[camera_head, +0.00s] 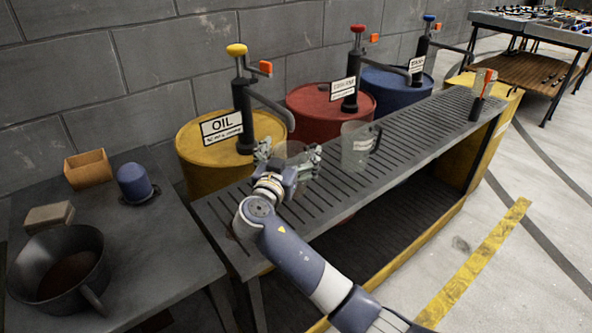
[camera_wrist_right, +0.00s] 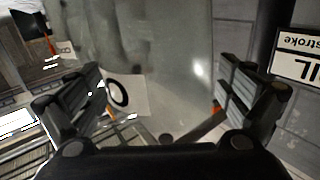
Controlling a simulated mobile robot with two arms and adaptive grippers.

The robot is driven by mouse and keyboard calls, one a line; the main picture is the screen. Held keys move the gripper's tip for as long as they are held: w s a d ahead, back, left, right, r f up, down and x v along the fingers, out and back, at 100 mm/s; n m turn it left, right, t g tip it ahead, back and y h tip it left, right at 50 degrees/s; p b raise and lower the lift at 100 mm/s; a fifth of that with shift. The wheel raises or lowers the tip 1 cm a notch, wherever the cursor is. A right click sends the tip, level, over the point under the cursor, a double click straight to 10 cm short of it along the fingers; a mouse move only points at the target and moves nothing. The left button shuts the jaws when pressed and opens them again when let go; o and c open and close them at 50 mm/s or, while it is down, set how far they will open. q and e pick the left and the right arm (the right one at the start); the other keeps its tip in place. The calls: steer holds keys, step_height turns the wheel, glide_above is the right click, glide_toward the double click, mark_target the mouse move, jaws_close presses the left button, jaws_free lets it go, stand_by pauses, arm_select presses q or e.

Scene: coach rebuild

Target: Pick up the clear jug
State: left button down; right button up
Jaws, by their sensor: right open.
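A clear vessel (camera_head: 290,148), which looks like a clear jug, stands on the slatted bench between the fingers of my right gripper (camera_head: 289,157). In the right wrist view the clear wall (camera_wrist_right: 165,70) fills the space between the two fingers (camera_wrist_right: 160,100). The fingers are apart, one on each side of it, and a gap shows at the right finger. The vessel's lower part is hidden by the gripper. A second clear jug (camera_head: 355,148) with a dark handle stands upright farther right on the bench. My left gripper is not in view.
Yellow (camera_head: 200,165), red (camera_head: 310,115) and blue (camera_head: 395,84) drums with pumps stand behind the slatted bench (camera_head: 420,135).

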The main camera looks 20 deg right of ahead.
steer(key=shift+w, duration=0.1)
steer(key=shift+c, duration=0.2)
steer(key=shift+r, duration=0.1)
steer(key=c, duration=1.7)
steer(key=shift+o, duration=0.2)
steer(key=shift+d+r, duration=0.1)
steer(key=shift+r, duration=0.1)
